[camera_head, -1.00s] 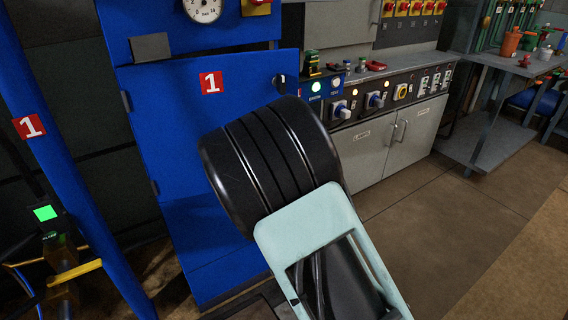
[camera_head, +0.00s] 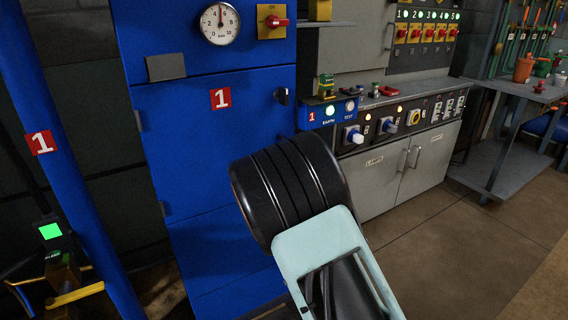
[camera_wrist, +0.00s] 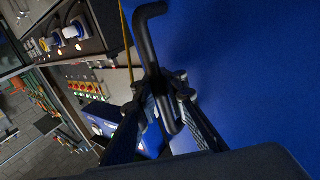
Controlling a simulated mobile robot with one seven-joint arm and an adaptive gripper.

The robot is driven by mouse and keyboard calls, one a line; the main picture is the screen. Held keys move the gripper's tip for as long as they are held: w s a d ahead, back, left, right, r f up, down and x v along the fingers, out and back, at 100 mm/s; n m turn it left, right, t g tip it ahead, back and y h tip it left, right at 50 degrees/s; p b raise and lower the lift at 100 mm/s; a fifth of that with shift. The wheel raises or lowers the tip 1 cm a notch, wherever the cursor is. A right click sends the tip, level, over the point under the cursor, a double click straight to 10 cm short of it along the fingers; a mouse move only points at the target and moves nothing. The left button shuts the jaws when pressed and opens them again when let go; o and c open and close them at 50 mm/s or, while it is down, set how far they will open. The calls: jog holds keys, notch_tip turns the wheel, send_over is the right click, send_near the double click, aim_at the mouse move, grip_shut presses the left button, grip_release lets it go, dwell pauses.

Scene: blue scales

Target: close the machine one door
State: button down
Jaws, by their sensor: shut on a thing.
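The machine one door (camera_head: 195,140) is a tall blue panel with a red label reading 1, left of centre in the head view. It looks about flush with the blue housing around it; I cannot tell if a small gap remains. A small black fitting (camera_head: 282,96) shows at its upper right. In the wrist view, the blue surface (camera_wrist: 250,60) fills the right side, and a bent black handle (camera_wrist: 149,40) stands in front of it. My gripper (camera_wrist: 165,92) is shut on this handle, one finger on each side. In the head view my own arm hides the gripper.
A pressure gauge (camera_head: 220,24) and a red switch (camera_head: 276,21) are above the door. A control counter (camera_head: 400,110) with knobs and lamps adjoins on the right. A blue post (camera_head: 60,150) stands at the left. The floor (camera_head: 460,240) at right is clear.

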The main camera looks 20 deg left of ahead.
jog(key=shift+s+a, duration=0.15)
jog(key=shift+a, duration=0.1)
jog(key=c, duration=2)
grip_release()
jog(key=shift+c, duration=0.2)
jog(key=shift+d, duration=0.1)
jog(key=shift+s, duration=0.15)
jog(key=v, duration=1.1)
jog(key=shift+s, duration=0.35)
